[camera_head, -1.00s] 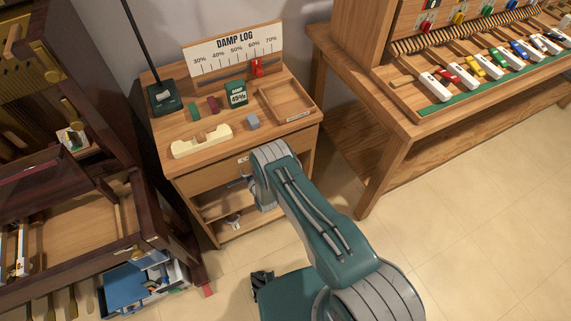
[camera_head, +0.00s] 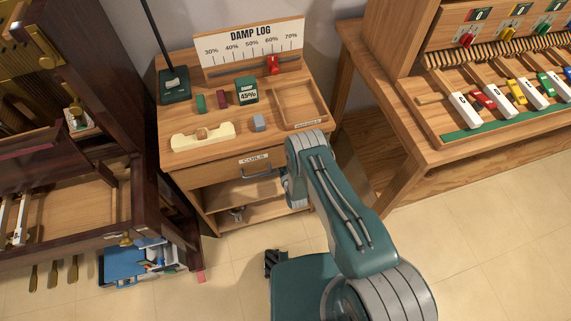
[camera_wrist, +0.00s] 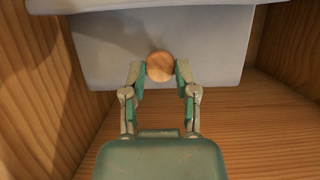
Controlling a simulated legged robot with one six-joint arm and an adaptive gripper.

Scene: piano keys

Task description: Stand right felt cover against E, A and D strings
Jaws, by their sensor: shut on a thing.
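In the wrist view a flat grey panel (camera_wrist: 220,70) with a round wooden knob (camera_wrist: 160,66) stands upright, facing me. I cannot tell for sure that it is the right felt cover. My gripper (camera_wrist: 160,70) has its two green and grey fingers closed on either side of the knob. A grey ledge or second panel (camera_wrist: 150,5) crosses the top edge. In the head view my arm's forward links hide the gripper and this panel. The dark piano case (camera_head: 150,200) stands at left, with brass parts inside (camera_head: 40,48). I cannot make out the E, A and D strings.
Wooden walls and a wooden floor (camera_wrist: 270,125) surround the panel closely. A wooden stand (camera_head: 185,165) with a damp log board (camera_head: 252,47) and small blocks is ahead. A workbench (camera_head: 440,165) with coloured keys is at right. The tiled floor (camera_head: 490,240) is open at lower right.

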